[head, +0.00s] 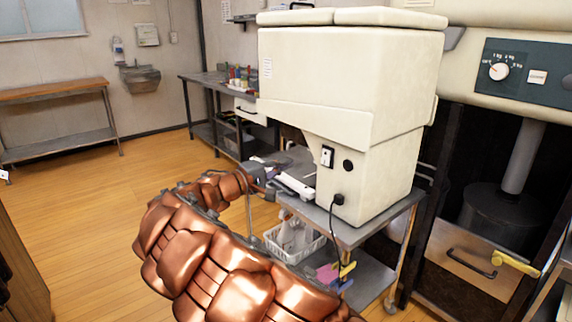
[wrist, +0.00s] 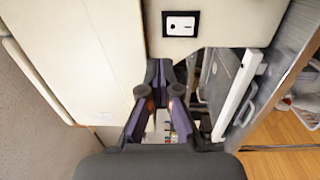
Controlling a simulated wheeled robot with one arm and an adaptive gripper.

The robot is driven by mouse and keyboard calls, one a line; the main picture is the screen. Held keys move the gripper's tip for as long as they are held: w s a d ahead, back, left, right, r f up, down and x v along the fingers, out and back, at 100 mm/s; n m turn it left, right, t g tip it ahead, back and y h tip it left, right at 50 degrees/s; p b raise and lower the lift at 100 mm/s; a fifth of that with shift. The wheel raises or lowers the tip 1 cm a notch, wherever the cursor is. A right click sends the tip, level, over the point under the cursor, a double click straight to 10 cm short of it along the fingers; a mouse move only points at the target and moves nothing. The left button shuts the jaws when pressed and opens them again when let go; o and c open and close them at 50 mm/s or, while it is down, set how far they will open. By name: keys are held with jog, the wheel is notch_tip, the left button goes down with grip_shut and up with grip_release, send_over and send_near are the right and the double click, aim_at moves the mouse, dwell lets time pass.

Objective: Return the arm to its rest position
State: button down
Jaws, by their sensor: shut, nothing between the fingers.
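My arm, copper-coloured and segmented, reaches from the bottom of the head view toward the cream machine (head: 350,80) on the metal cart. My gripper (wrist: 166,68) shows in the wrist view with its two dark fingers drawn together at the tips and nothing held. Its tips appear just below the black switch plate (wrist: 181,24) on the machine's cream body. In the head view the gripper is small and partly lost against the machine's tray area, so its exact distance from the machine cannot be told. No bento tray can be made out.
The cart (head: 345,232) carries a white basket (head: 292,245) on its lower shelf. A large cream machine with a dial panel (head: 525,68) stands at the right. A side table (head: 60,92) and a back bench (head: 205,80) line the walls. The wooden floor (head: 90,215) at left is clear.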

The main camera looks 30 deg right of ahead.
dwell(0.3)
jog(key=s+d+f+m+g+y, duration=0.2)
jog(key=s+g+y, duration=0.1)
jog(key=s, duration=0.8)
jog(key=s+d+f+m+g+y, duration=0.2)
jog(key=s+f+g+y, duration=0.15)
jog(key=s, duration=0.75)
jog(key=s+a+f+n+y, duration=0.1)
jog(key=s+a+f+y, duration=0.5)
jog(key=s+a, duration=0.5)
jog(key=s+a+f+n+y, duration=0.1)
jog(key=s+a+f+y, duration=0.5)
jog(key=s+a, duration=0.5)
notch_tip(320, 180, up, 22)
jog(key=t+p, duration=0.1)
jog(key=p, duration=1.9)
jog(key=shift+a+p, duration=0.3)
jog(key=c, duration=1.9)
grip_release()
jog(key=shift+t, duration=0.25)
